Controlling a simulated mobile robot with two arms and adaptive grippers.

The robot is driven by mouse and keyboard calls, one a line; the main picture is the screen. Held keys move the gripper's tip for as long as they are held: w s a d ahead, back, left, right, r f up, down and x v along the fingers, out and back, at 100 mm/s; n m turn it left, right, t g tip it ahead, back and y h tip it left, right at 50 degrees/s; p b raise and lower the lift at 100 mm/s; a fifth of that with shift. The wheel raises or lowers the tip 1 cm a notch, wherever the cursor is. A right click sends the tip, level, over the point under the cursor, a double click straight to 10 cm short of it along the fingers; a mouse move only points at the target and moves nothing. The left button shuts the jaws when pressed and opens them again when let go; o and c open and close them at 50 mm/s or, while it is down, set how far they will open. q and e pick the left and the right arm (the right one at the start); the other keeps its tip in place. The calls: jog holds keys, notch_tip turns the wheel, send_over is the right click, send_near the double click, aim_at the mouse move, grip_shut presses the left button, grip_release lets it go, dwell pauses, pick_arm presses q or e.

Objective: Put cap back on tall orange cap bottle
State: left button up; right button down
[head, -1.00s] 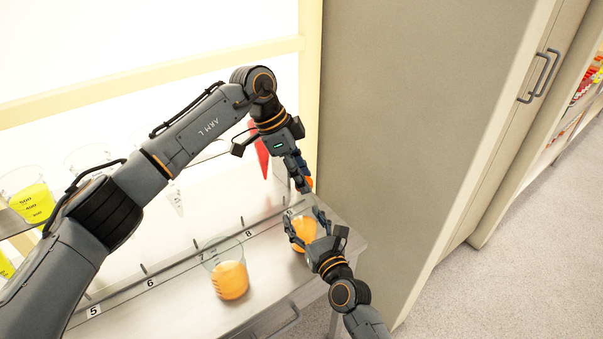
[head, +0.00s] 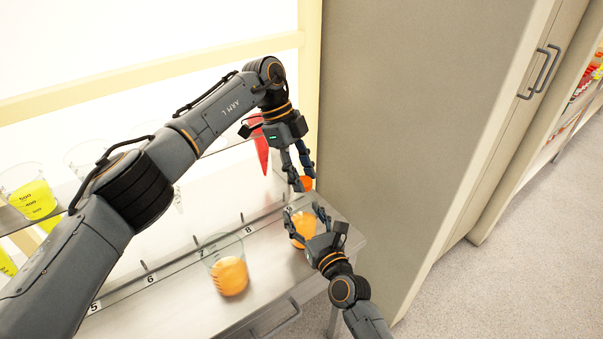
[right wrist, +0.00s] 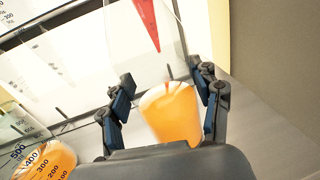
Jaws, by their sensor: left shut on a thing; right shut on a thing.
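The bottle (head: 302,230) is a clear vessel with orange liquid at the right end of the shelf. My right gripper (head: 304,213) is shut on it, with a finger on each side. In the right wrist view, the bottle (right wrist: 170,116) stands between the two fingers, slightly tilted in the picture. My left gripper (head: 301,180) is shut on the orange cap (head: 307,184). It holds the cap just above and behind the bottle's top in the head view, apart from it as far as I can tell.
A beaker of orange liquid (head: 229,275) stands to the left on the numbered metal shelf (head: 190,290). A red pointed vessel (head: 262,155) is behind my left gripper. A beaker of yellow liquid (head: 32,195) is far left. A grey cabinet wall (head: 400,130) rises at right.

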pick_arm(q)
jog(key=shift+m, duration=0.4)
jog(key=o, duration=0.7)
jog(key=shift+r, duration=0.15)
jog(key=shift+r, duration=2.15)
jog(key=shift+c, duration=0.5)
jog(key=shift+s+d+r+n+t+y, duration=0.15)
jog(key=shift+r+n+t+y, duration=0.35)
jog(key=shift+r+n+y, duration=0.35)
jog(key=r+n+t+y, duration=0.1)
jog(key=n+y, duration=0.1)
jog(key=n, duration=0.1)
jog(key=shift+r, duration=0.15)
